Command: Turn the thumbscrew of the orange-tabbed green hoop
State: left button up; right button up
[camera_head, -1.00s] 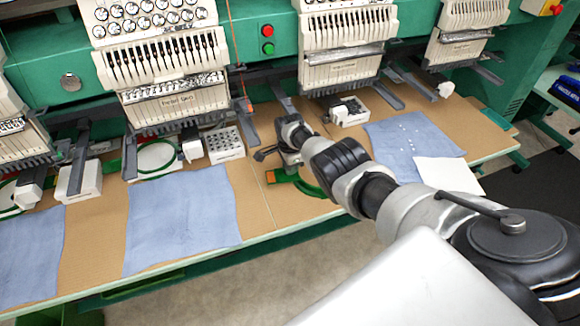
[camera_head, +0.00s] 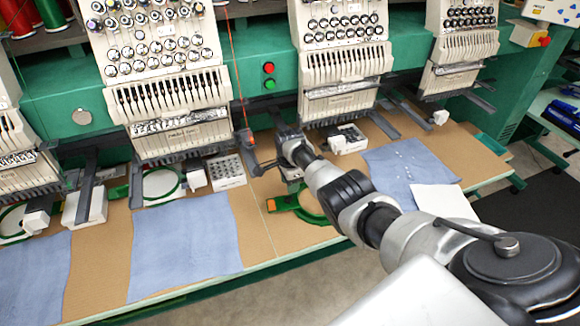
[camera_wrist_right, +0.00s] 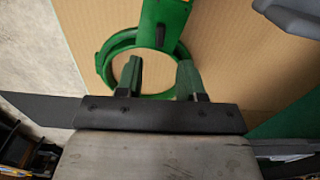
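The green hoop (camera_head: 313,222) lies on the tan table below my right arm, with its orange tab (camera_head: 270,205) at its left end. Part of it is hidden by my arm. In the right wrist view, the ring (camera_wrist_right: 103,62) and its green bracket (camera_wrist_right: 163,22) lie beyond my fingers. I cannot make out the thumbscrew. My right gripper (camera_wrist_right: 159,76) is open and empty. Its two green-looking fingers are apart, overlapping the near part of the ring in the picture; no contact is clear. In the head view the right gripper (camera_head: 280,172) hangs above the table beside the hoop. My left gripper is not in view.
Embroidery machine heads (camera_head: 170,85) stand along the back. A white box with holes (camera_head: 226,171) is left of my gripper. Blue cloths (camera_head: 185,240) lie left and right on the table (camera_head: 258,240), with a white sheet (camera_head: 443,201) at right. Another green hoop (camera_head: 160,184) is farther left.

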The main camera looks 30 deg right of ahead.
aim_at(290, 197)
jog(key=shift+r+p, duration=0.3)
jog(key=shift+r, duration=1.9)
jog(key=shift+o, duration=0.2)
